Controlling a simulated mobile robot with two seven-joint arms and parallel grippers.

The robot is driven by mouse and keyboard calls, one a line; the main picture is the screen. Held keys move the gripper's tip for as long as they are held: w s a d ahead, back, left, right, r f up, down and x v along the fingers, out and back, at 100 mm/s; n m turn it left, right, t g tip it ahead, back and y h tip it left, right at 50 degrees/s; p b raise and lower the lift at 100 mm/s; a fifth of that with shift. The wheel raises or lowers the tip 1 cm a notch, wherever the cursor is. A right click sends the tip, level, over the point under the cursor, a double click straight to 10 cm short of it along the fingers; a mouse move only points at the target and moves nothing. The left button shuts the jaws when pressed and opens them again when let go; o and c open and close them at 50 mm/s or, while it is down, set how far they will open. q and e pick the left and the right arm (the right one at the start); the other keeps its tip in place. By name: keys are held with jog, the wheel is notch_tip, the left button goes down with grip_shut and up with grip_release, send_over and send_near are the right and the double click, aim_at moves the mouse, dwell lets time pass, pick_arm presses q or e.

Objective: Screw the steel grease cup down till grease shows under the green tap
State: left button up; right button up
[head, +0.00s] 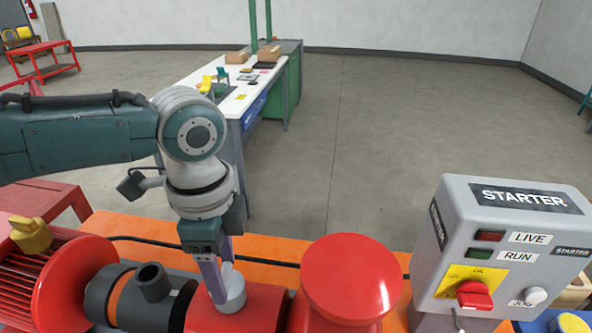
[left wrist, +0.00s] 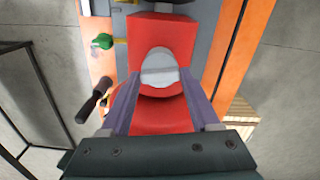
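The steel grease cup (head: 234,292) is a short pale grey cylinder on the red pump housing, partly covered by my fingers. My left gripper (head: 222,292) reaches down onto it from above. In the left wrist view the cup (left wrist: 160,68) sits between the two purple fingertips (left wrist: 161,76), which appear to press on its opposite sides. The green tap (left wrist: 103,41) shows in the left wrist view, left of the cup; I cannot make it out in the head view. No grease is visible under it. My right gripper is in neither view.
A red dome (head: 351,278) stands close right of the cup. The grey starter box (head: 505,240) is farther right. A dark pipe stub (head: 152,283) and red motor (head: 50,285) lie left. A dark handle (left wrist: 93,100) shows near my fingers. A workbench (head: 232,105) stands behind.

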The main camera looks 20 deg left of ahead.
aim_at(224, 274)
pick_arm(q)
jog(key=o, duration=0.5)
notch_tip(224, 274, up, 10)
jog(key=shift+r+b, duration=0.1)
jog(key=shift+b, duration=0.55)
